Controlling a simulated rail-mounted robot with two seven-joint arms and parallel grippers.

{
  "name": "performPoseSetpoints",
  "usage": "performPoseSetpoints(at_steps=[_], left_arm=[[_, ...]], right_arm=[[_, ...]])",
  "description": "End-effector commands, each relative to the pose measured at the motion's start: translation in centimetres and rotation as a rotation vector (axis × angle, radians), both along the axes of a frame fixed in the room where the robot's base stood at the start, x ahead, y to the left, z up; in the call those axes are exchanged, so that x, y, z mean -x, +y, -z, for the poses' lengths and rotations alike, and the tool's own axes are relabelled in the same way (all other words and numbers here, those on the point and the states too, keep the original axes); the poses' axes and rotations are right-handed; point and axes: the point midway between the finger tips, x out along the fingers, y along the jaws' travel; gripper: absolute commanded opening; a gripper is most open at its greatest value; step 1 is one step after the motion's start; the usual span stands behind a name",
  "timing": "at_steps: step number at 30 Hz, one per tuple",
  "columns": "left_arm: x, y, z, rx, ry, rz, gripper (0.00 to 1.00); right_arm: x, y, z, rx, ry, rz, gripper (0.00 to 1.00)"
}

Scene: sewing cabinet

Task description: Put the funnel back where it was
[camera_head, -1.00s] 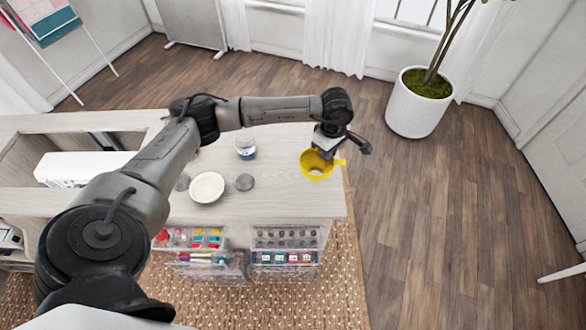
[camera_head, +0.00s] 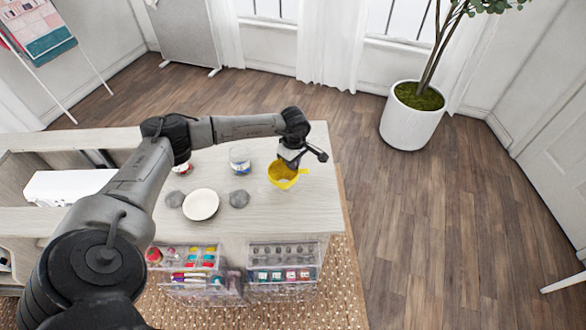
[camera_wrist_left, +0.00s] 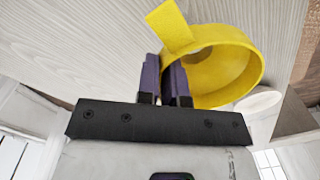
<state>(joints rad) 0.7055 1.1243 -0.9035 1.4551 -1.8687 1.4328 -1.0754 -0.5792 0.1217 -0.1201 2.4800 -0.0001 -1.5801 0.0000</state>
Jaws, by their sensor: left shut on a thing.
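The yellow funnel (camera_head: 281,181) is at the right end of the pale wooden cabinet top (camera_head: 290,215), right of the glass jar. My left gripper (camera_head: 289,163) is shut on the funnel's rim. In the left wrist view, the purple fingers (camera_wrist_left: 164,82) pinch the wall of the wide yellow ring of the funnel (camera_wrist_left: 245,72), beside a flat yellow tab. Whether the funnel touches the top or hangs just above it, I cannot tell. My right gripper is not in view.
A glass jar (camera_head: 240,160), a white bowl (camera_head: 201,205) and grey round pieces (camera_head: 239,199) stand left of the funnel. A red-and-white item (camera_head: 183,168) is partly hidden by my arm. Clear organizers (camera_head: 284,276) are at the front. A potted plant (camera_head: 410,125) stands beyond.

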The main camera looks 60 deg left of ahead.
Motion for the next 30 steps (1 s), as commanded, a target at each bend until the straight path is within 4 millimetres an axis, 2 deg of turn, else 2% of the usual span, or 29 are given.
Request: performPoseSetpoints(at_steps=[6, 19, 20, 27, 30], left_arm=[[0.1, 0.0, 2.9, -0.001, 0.002, -0.002, 0.0], [0.0, 0.0, 3.4, 0.0, 0.001, 0.0, 0.0], [0.0, 0.0, 3.3, 0.0, 0.001, 0.0, 0.1], [0.0, 0.0, 3.3, 0.0, 0.001, 0.0, 0.33], [0.0, 0.0, 3.3, 0.0, 0.001, 0.0, 0.34]], right_arm=[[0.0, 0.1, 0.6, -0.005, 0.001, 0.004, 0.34], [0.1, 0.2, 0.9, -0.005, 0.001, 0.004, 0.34], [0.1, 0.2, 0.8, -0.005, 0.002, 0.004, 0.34], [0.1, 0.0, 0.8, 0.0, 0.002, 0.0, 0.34], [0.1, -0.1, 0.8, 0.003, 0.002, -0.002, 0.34]])
